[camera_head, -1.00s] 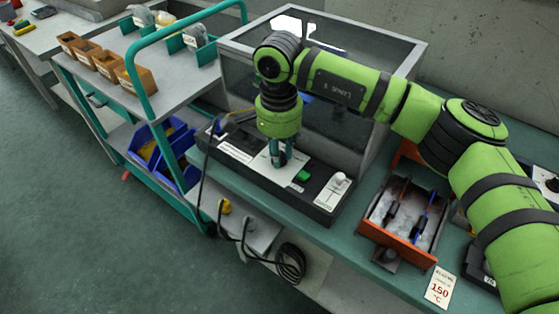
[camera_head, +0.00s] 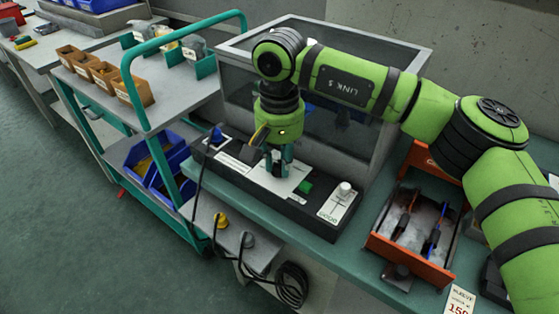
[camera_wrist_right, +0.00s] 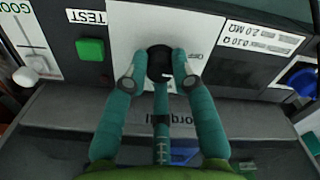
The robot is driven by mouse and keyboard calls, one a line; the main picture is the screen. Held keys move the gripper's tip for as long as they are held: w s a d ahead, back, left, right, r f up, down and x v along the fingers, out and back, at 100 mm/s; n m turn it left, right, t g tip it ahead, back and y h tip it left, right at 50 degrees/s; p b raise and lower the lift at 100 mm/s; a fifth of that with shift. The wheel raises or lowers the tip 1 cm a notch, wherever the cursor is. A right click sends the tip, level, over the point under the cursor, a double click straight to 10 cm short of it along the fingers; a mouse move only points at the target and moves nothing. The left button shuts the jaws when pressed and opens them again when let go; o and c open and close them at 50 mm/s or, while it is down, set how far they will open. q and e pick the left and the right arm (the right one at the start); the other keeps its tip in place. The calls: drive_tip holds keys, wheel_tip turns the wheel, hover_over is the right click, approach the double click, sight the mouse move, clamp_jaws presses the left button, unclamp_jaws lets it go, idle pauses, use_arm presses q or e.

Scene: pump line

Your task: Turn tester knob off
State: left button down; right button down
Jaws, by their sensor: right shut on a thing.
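The tester (camera_head: 305,203) is a long dark box on the bench with a light panel on top. Its round black knob (camera_wrist_right: 160,62) sits on the white panel in the wrist view, near an "OFF" mark. My right gripper (camera_head: 279,164) comes down from above onto this panel. In the wrist view its teal fingers (camera_wrist_right: 158,68) are shut on the knob, one on each side. The fingers hide the knob in the head view and cover part of its markings. My left gripper is not in view.
Beside the knob are a green TEST button (camera_wrist_right: 90,49) and a white slider knob (camera_head: 344,190). A blue plug (camera_head: 216,135) with a cable is at the tester's left end. A clear-walled enclosure (camera_head: 230,85) stands behind. An orange tray (camera_head: 408,262) lies to the right.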

sight(279, 165)
drive_tip(key=shift+s+f+n, duration=0.15)
drive_tip(key=shift+n, duration=0.45)
drive_tip(key=c, duration=1)
unclamp_jaws()
drive_tip(key=shift+r, duration=0.4)
wheel_tip(279, 165, up, 11)
drive_tip(key=shift+r, duration=0.2)
